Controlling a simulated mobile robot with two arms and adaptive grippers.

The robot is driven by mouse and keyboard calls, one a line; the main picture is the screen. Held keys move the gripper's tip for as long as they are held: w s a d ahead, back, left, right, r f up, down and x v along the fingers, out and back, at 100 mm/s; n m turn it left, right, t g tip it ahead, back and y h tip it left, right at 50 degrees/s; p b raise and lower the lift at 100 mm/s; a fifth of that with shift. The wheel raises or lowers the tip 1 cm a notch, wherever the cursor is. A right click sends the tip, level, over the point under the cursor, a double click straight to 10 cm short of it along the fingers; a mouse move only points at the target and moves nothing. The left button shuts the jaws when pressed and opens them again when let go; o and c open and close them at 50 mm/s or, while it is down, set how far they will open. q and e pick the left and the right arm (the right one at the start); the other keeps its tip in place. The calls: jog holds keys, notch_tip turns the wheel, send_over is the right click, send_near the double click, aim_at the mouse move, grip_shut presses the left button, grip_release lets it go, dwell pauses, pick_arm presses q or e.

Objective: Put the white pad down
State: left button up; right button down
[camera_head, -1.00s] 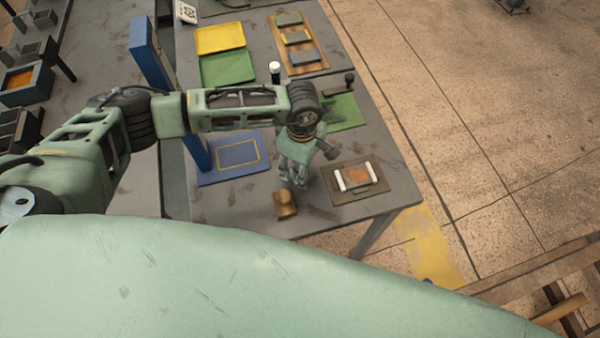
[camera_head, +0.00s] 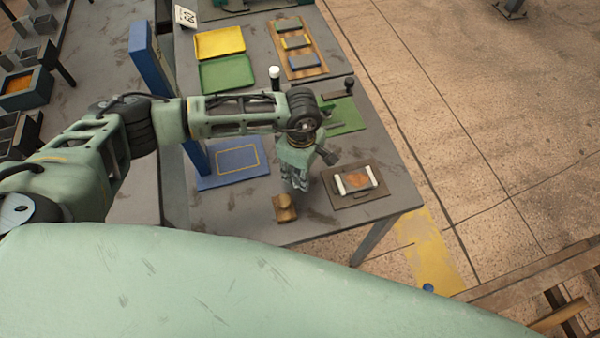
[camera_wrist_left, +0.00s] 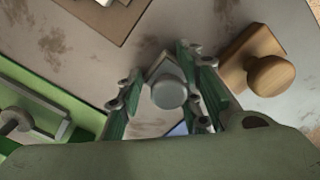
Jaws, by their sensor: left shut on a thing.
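My left gripper (camera_head: 297,186) points down over the near part of the grey table, between the wooden-knobbed block (camera_head: 285,209) and the brown board (camera_head: 375,194). In the left wrist view its fingers (camera_wrist_left: 167,100) are shut on the white pad (camera_wrist_left: 156,72), which has a round grey knob and a pale square base. The fingers stand on both sides of the knob. I cannot tell whether the base touches the table. The pad is hidden by the gripper in the head view. The wooden-knobbed block (camera_wrist_left: 266,72) stands close beside the fingers. My right gripper is not in view.
The brown board bears an orange-topped piece (camera_head: 357,181) with white ends. A blue mat (camera_head: 206,179) with a yellow outline lies left. A green fixture (camera_head: 346,113), a yellow tray (camera_head: 219,42) and a green tray (camera_head: 226,71) are further back. Bare table lies around the gripper.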

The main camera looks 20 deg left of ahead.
pick_arm(q)
jog(key=r+p, duration=0.2)
jog(key=r, duration=0.3)
jog(key=shift+d+p, duration=0.2)
jog(key=shift+p, duration=0.1)
jog(key=s+d+r+p, duration=0.2)
jog(key=s+d+r, duration=0.4)
jog(key=d, duration=0.3)
jog(key=shift+s+p, duration=0.3)
jog(key=shift+s, duration=0.05)
jog(key=shift+s+d, duration=0.1)
